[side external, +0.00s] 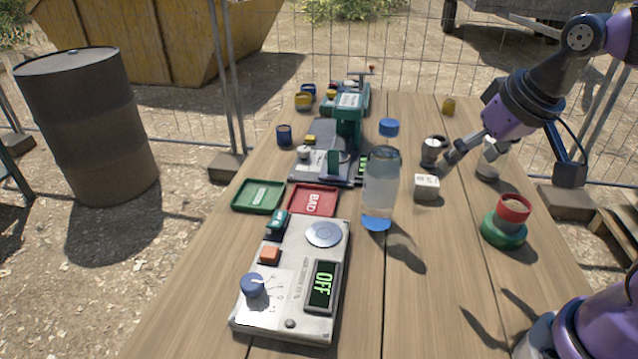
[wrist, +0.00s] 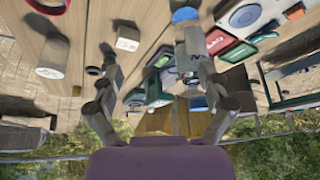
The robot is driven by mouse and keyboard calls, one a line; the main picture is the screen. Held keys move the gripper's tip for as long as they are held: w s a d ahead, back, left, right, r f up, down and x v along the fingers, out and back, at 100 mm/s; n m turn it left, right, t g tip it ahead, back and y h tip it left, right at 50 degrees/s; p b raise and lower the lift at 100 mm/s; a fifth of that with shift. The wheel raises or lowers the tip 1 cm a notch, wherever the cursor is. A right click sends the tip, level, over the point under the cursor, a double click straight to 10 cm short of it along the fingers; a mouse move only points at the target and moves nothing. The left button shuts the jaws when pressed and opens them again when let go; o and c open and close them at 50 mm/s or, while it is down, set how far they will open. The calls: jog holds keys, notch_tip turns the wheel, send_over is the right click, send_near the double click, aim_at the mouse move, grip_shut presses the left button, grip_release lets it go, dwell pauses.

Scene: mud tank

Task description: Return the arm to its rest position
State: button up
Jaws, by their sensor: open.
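My gripper (side external: 468,160) hangs over the right side of the wooden table, on the end of my purple and grey arm. In the wrist view its two fingers (wrist: 152,55) are spread wide, with nothing held between them. In the side view the fingers are close to a small white block with markings (side external: 427,187), a dark-topped small container (side external: 433,150) and a white cylinder (side external: 488,172). The gripper partly covers the cylinder. The wrist view shows the block (wrist: 127,39) and the cylinder (wrist: 52,56) apart from the fingers.
A clear jar with a blue base (side external: 380,180) stands mid-table. A red and green stack (side external: 506,222) is at the right. A mesh fence stands behind.

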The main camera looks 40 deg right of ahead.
jog(key=s+n, duration=0.1)
jog(key=s+a, duration=0.1)
jog(key=s+a+n+y, duration=0.1)
jog(key=s, duration=0.1)
jog(key=shift+s+a+f+n, duration=0.1)
jog(key=shift+a+f+n, duration=0.1)
jog(key=shift+a+n, duration=0.1)
